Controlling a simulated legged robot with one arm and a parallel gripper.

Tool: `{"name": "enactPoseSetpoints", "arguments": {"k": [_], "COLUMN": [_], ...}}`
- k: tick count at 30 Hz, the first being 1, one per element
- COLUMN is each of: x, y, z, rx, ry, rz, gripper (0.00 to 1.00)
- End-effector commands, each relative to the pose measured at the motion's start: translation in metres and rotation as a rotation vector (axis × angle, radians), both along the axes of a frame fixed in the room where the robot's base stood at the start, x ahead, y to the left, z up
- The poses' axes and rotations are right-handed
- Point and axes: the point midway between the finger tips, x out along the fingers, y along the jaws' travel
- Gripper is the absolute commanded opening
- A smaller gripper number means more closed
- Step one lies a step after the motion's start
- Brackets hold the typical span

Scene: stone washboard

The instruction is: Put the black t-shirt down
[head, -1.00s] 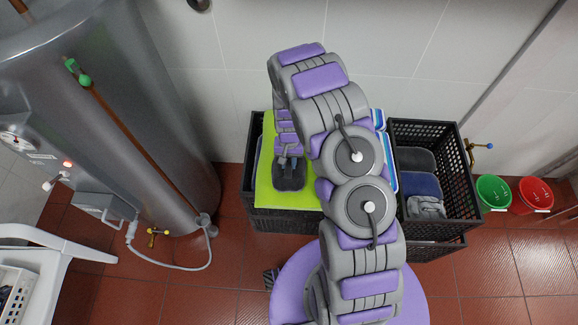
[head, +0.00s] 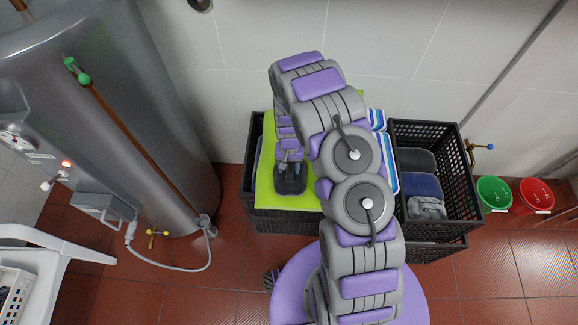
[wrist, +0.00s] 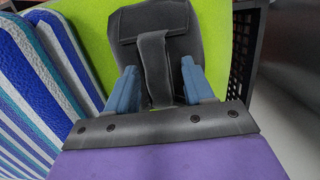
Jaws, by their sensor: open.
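The black t-shirt (head: 290,186) is folded into a small dark grey-black pad. It lies on a lime green cloth (head: 263,200) on top of the left black crate (head: 270,222). In the wrist view the t-shirt (wrist: 190,20) lies flat on the green cloth, with a folded strip running down its middle toward my gripper. My gripper (wrist: 160,82) is open, its two blue fingers apart on either side of that strip. In the head view my gripper (head: 290,168) is over the far part of the t-shirt. I cannot tell whether the fingers touch it.
Blue-and-white striped cloth (wrist: 35,90) lies beside the green one. A right black crate (head: 452,180) holds folded dark and blue clothes. A green bucket (head: 493,193) and a red bucket (head: 533,196) stand further right. A metal tank (head: 130,110) stands left.

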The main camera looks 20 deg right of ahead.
Motion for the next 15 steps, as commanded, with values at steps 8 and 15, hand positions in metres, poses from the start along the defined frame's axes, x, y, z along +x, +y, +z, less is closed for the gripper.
{"name": "enactPoseSetpoints", "arguments": {"k": [8, 15], "x": [0.002, 0.008], "y": [-0.001, -0.002], "z": [0.012, 0.052], "rx": [0.000, 0.001], "ry": [-0.003, -0.004], "rz": [0.000, 0.000], "gripper": [0.52, 0.52]}}
